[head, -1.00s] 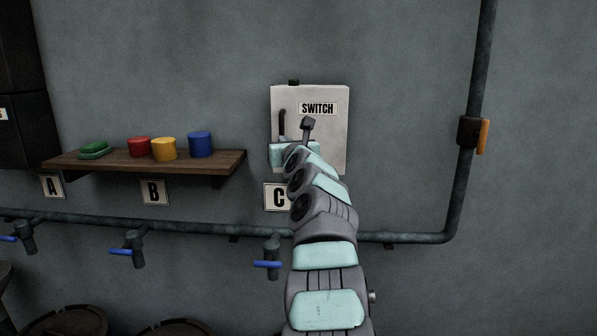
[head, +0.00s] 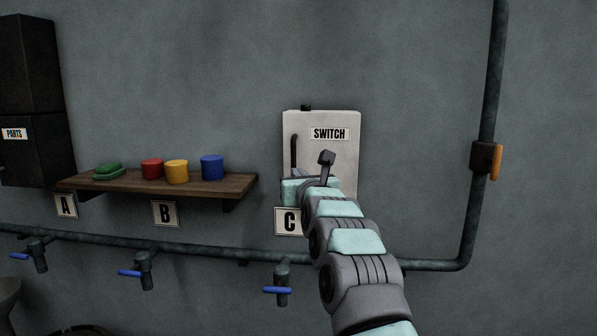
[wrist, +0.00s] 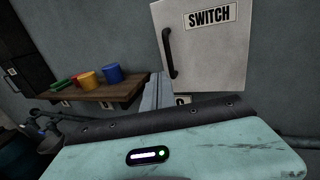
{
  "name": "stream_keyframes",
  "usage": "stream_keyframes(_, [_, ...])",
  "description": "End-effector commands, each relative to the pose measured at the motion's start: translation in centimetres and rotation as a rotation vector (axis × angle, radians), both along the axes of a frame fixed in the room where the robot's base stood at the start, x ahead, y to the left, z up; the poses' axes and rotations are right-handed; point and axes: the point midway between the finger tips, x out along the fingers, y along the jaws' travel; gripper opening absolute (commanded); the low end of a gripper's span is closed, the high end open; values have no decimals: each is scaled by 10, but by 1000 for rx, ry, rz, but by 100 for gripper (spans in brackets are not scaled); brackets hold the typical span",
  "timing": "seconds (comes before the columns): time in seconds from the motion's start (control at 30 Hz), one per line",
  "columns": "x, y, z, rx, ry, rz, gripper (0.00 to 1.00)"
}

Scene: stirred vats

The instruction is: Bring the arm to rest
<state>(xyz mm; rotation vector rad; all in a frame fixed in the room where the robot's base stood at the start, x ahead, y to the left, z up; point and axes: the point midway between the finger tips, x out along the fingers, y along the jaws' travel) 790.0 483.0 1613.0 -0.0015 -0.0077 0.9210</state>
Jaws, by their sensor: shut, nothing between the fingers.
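My arm rises from the bottom of the head view toward the pale switch box (head: 321,125) on the wall. My gripper (head: 303,190) shows as a pale teal hand in front of the box's lower left part. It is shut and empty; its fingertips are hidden. The wrist view shows the teal hand up close (wrist: 180,148), with a small lit indicator. The box, labelled SWITCH, has a dark upright handle (head: 294,153) at its left. The handle also shows in the wrist view (wrist: 169,53), apart from the visible part of the hand.
A wooden shelf (head: 160,184) at left bears red, yellow and blue cups and a green item. A pipe (head: 200,250) with blue-handled taps runs below and rises at right, with an orange-handled valve (head: 496,162). A dark PARTS cabinet (head: 32,150) stands at far left.

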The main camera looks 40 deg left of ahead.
Motion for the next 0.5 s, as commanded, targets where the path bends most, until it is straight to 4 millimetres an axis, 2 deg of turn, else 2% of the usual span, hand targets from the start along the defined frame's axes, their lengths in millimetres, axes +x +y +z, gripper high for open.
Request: stream_keyframes(0.5, [-6, -7, -1, 2, 0, 2, 0])
